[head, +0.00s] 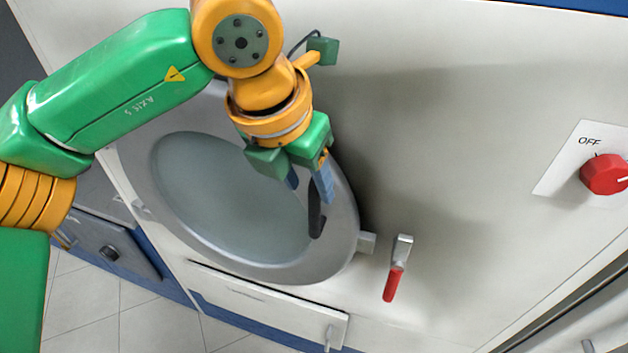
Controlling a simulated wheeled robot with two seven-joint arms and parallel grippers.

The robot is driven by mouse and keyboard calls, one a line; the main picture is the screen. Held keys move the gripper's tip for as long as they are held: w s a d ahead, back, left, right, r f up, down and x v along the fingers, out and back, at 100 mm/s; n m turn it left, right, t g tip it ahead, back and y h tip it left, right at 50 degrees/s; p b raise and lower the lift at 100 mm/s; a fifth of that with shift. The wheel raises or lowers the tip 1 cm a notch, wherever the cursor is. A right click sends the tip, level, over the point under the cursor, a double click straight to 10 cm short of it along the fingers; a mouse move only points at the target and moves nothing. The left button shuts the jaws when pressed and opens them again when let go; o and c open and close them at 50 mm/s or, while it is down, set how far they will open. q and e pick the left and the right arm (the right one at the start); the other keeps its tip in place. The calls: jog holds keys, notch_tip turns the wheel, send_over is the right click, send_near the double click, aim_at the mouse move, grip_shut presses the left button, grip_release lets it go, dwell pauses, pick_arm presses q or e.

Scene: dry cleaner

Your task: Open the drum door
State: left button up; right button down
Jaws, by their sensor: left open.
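The drum door (335,245) is a round grey ring with a large tinted glass in the front of a white machine. A dark upright handle (317,221) sits on the right part of its ring. My left gripper (309,185) is open, with its blue fingertips at the upper end of the handle. The handle's top is partly hidden by the fingers, and I cannot tell whether they touch it. A dark shadow lies along the door's right edge; whether the door stands slightly ajar is unclear. My right gripper is not in view.
A lever with a red grip (395,282) sticks out right of the door, near a small grey block (366,243) at the door's edge. A red knob (604,174) marked OFF is at far right. A white lower panel (265,304) lies below. Tiled floor shows lower left.

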aim_at(311, 194)
pick_arm(q)
jog(key=shift+s+d+f+p, duration=0.2)
jog(key=shift+f, duration=0.35)
jog(key=shift+s+d+f+p, duration=0.15)
jog(key=shift+s+f+p, duration=0.05)
jog(key=shift+f, duration=0.35)
jog(key=shift+w+d+f, duration=0.15)
jog(key=shift+w+f, duration=0.5)
jog(key=shift+f, duration=0.15)
jog(key=shift+w+f, duration=0.15)
jog(key=shift+w, duration=0.15)
jog(key=shift+s, duration=0.3)
grip_shut()
jog(key=shift+w+r, duration=0.1)
jog(key=shift+r, duration=0.1)
